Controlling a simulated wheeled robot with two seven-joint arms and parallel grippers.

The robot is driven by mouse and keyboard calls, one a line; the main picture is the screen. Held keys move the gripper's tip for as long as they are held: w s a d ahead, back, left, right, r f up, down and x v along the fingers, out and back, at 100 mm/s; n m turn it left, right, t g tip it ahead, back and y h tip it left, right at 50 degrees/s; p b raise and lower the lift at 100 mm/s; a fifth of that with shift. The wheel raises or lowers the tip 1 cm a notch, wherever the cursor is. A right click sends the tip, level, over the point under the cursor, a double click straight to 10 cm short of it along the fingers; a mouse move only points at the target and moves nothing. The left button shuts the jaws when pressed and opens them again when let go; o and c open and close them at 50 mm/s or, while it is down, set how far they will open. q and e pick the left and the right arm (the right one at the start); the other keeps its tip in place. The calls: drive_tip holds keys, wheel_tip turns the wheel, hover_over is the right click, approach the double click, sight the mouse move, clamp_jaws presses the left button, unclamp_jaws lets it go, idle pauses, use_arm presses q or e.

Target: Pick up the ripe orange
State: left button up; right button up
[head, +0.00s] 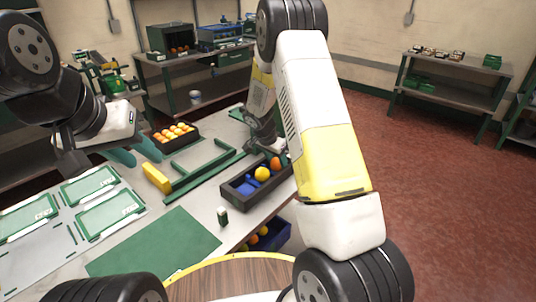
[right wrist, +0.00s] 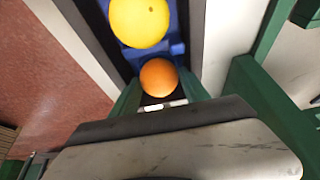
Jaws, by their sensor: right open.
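An orange-coloured orange (head: 275,163) sits at the far end of a black crate (head: 228,190). It also shows in the right wrist view (right wrist: 158,78). A yellow fruit (head: 262,174) lies beside it, and the right wrist view shows it too (right wrist: 139,20). My right gripper (right wrist: 160,92) is open, its green fingers on either side of the orange. I cannot tell whether they touch it. In the head view my right arm partly hides that end of the crate. My left gripper (head: 136,152) is open and empty over the left of the table, its teal fingers apart.
A dark tray of several oranges (head: 174,134) stands further back. Green frame bars (head: 207,168), a yellow block (head: 156,177), a small bottle (head: 222,216) and a green mat (head: 155,245) lie on the table. A blue bin (head: 270,238) with fruit is below the table edge.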

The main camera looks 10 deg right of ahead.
drive_tip(key=shift+f, duration=0.3)
drive_tip(key=c, duration=1)
drive_tip(key=shift+r, duration=0.1)
